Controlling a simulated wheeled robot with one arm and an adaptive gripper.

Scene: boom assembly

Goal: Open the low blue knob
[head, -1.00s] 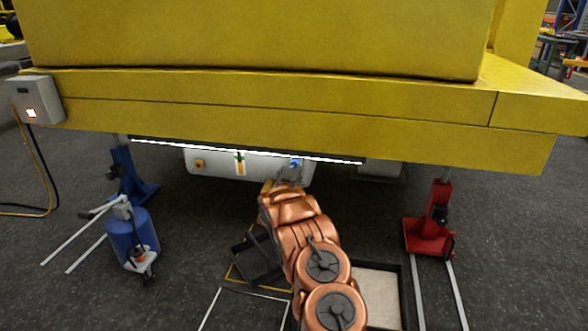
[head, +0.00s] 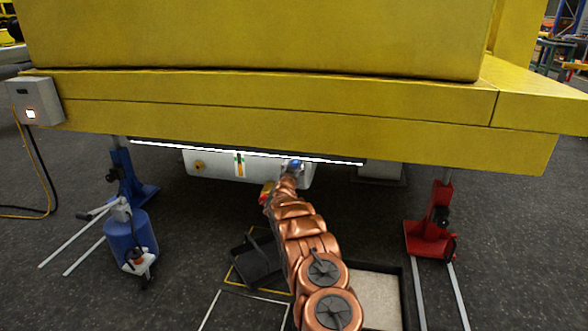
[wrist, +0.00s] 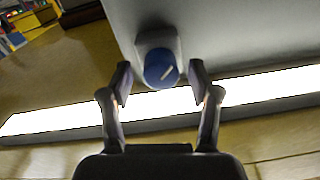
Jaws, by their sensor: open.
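In the wrist view my gripper (wrist: 160,82) is open, with one finger on each side of the knob and a gap showing on both sides. In the head view the blue knob (head: 296,164) shows at the right end of the white box (head: 220,165) under the yellow structure. My copper arm reaches up to it there, and the fingers are hard to make out.
The low yellow structure (head: 300,115) overhangs the box, with a bright light strip (head: 200,147) along its underside. A blue jack (head: 128,175) stands left and a red jack (head: 430,230) right. A dark tray (head: 256,258) lies on the floor beside my arm.

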